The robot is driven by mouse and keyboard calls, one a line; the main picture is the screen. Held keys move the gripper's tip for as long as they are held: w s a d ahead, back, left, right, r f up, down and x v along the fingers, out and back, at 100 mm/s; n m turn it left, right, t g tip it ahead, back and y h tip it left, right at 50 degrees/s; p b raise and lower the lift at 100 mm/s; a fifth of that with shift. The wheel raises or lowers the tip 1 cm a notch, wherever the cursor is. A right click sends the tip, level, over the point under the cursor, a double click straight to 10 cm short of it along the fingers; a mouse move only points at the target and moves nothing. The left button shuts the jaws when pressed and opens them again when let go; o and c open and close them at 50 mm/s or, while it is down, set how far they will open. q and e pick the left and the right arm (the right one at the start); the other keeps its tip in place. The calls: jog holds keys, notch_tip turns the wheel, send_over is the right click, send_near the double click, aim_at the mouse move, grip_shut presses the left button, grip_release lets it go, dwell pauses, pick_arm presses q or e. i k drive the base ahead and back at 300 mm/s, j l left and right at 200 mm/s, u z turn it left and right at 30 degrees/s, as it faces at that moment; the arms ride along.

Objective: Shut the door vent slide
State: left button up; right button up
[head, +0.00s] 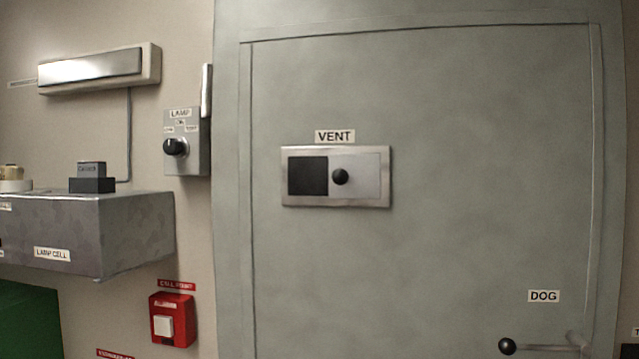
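The vent slide (362,182) is a light grey plate with a round black knob (340,177), set in a metal frame (335,201) on the grey door (450,120). A "VENT" label (335,136) is above it. The slide covers the right part of the frame. On the left a dark square opening (307,176) is uncovered. Neither of my grippers is in the head view.
A "DOG" handle with a black ball (507,346) is at the door's lower right. Left of the door are a lamp switch box (186,142), a grey shelf box (120,230) jutting out, and a red call-point box (172,318). The door face around the vent is clear.

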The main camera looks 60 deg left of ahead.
aim_at(341, 177)
jog(key=u, duration=1.75)
